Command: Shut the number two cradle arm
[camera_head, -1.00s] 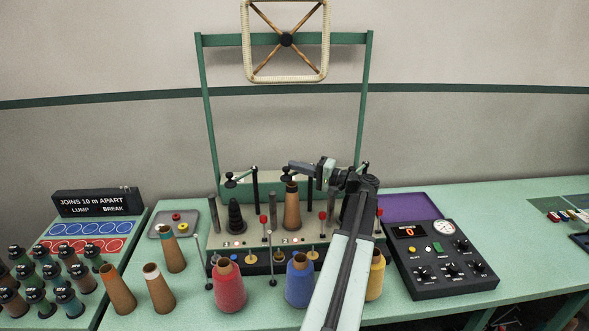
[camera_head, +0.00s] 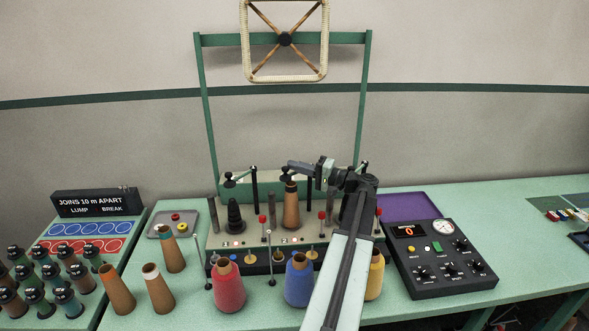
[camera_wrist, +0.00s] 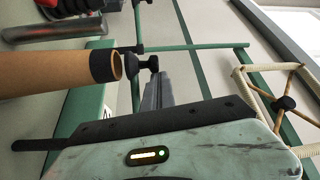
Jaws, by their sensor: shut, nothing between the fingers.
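The number two cradle arm has a black post (camera_head: 310,195) and a black pad (camera_head: 287,174), which sits close above the top of a brown cone (camera_head: 291,208). In the wrist view the black pad (camera_wrist: 150,63) is beside the open mouth of the brown cone (camera_wrist: 60,72). My gripper (camera_head: 291,165) is shut and empty, reaching in from the right at the height of the pad. Its dark fingers (camera_wrist: 153,92) show beside the pad in the wrist view. My gripper hides much of the cradle arm's bar.
The left cradle arm (camera_head: 238,178) stands over a black cone (camera_head: 235,217). Red (camera_head: 228,289), blue (camera_head: 299,283) and yellow (camera_head: 376,277) yarn cones stand in front. A control box (camera_head: 440,262) is at right. Bare cones (camera_head: 159,292) stand at left.

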